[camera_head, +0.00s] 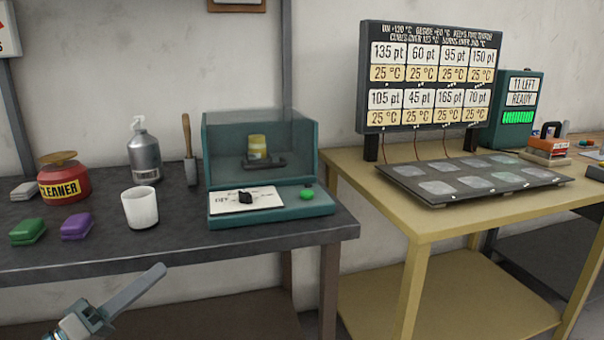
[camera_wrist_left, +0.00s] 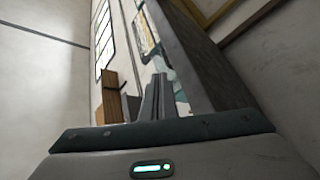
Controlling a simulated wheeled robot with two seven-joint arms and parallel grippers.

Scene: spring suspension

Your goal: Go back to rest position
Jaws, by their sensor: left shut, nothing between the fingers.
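My left gripper (camera_head: 158,272) shows at the bottom left of the head view. It is in front of the dark table's front edge and apart from everything on it. Its fingers are together and empty. In the left wrist view the shut fingers (camera_wrist_left: 154,98) point away from the camera, with nothing held between them. My right gripper is in neither view.
The dark table (camera_head: 180,254) holds a white cup (camera_head: 140,207), a red cleaner pot (camera_head: 64,184), green and purple blocks, and a teal device (camera_head: 262,210). A yellow table (camera_head: 420,225) at right bears a flat dark tray (camera_head: 395,172) and a display board (camera_head: 430,75).

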